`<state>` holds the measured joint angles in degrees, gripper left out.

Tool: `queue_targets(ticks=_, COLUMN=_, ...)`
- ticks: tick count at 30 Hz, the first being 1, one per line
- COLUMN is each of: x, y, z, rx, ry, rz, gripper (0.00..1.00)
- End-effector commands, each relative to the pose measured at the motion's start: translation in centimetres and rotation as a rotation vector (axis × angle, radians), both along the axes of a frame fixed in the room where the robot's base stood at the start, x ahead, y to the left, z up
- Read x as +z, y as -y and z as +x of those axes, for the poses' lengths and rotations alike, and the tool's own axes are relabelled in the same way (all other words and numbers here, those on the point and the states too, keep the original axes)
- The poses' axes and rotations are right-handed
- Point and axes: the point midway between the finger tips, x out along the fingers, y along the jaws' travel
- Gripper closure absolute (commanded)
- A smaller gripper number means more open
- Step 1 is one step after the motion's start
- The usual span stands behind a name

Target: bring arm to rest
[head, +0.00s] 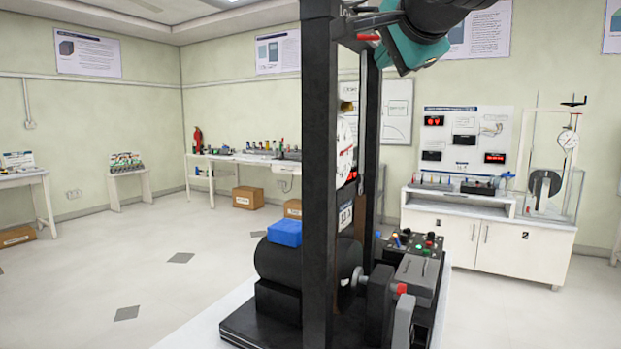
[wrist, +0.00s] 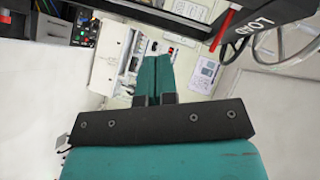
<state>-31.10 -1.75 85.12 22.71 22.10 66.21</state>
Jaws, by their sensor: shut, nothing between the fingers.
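My gripper (wrist: 152,80) shows in the wrist view with its two teal fingers together and nothing between them. Its dark crossbar and teal body fill the lower part of that view. In the head view, a teal and black part of my arm is raised at the top right, beside the top of the tall black frame. The fingers cannot be made out there.
A tall black machine frame (head: 318,180) stands close in front, with a black cylinder and a blue block (head: 285,232) at its base. A control box (head: 415,240) sits to its right. A white cabinet (head: 485,240) stands behind.

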Motion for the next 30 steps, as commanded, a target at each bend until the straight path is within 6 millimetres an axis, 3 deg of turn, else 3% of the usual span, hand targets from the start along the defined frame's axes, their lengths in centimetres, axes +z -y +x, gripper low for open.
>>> queue_targets(ticks=1, x=-3.9, y=0.1, z=-0.9, rx=0.076, ry=-0.076, rz=-0.137, gripper=1.00)
queue_targets(ticks=3, x=-9.2, y=0.0, z=-2.7, rx=0.217, ry=-0.177, rz=-0.324, gripper=1.00)
queue_targets(ticks=5, x=-13.6, y=0.1, z=-4.8, rx=0.347, ry=-0.255, rz=-0.464, gripper=1.00)
queue_targets(ticks=9, x=-22.8, y=0.8, z=-11.3, rx=0.685, ry=-0.405, rz=-0.715, gripper=1.00)
queue_targets(ticks=12, x=-28.1, y=1.4, z=-16.8, rx=0.937, ry=-0.475, rz=-0.827, gripper=1.00)
queue_targets(ticks=15, x=-31.8, y=1.9, z=-21.9, rx=1.162, ry=-0.507, rz=-0.885, gripper=1.00)
queue_targets(ticks=18, x=-34.1, y=2.2, z=-25.9, rx=1.330, ry=-0.512, rz=-0.906, gripper=1.00)
queue_targets(ticks=21, x=-35.2, y=2.4, z=-28.2, rx=1.429, ry=-0.506, rz=-0.912, gripper=1.00)
queue_targets(ticks=30, x=-35.5, y=2.4, z=-29.0, rx=1.462, ry=-0.503, rz=-0.912, gripper=1.00)
